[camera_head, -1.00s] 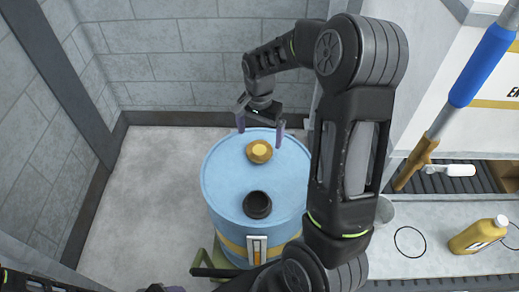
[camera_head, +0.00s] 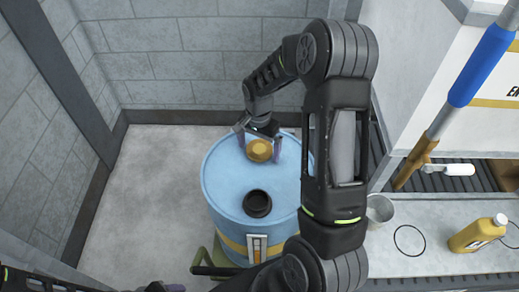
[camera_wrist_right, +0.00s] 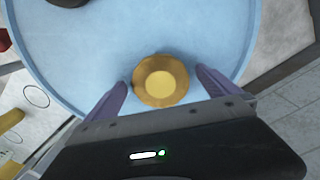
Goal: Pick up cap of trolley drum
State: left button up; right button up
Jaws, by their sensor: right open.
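The blue drum (camera_head: 225,190) stands on a green trolley (camera_head: 203,262). The round golden cap (camera_head: 259,150) sits on the drum's top, toward the far side; it also shows in the right wrist view (camera_wrist_right: 160,83). My right gripper (camera_head: 259,146) is open above the drum top, its two purple fingers on either side of the cap. In the right wrist view the fingertips (camera_wrist_right: 163,78) are apart, with gaps between them and the cap. At the lower left of the head view, a small purple part of my left gripper (camera_head: 174,288) shows; its jaws cannot be made out.
A black ring-shaped opening (camera_head: 257,204) is on the drum's near side. To the right are a grey bucket (camera_head: 380,209), a yellow bottle (camera_head: 478,234) on a bench, and a blue-handled pole (camera_head: 482,65). Grey block walls stand behind and left.

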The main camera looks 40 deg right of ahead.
dwell(0.6)
jog(key=c, duration=1.5)
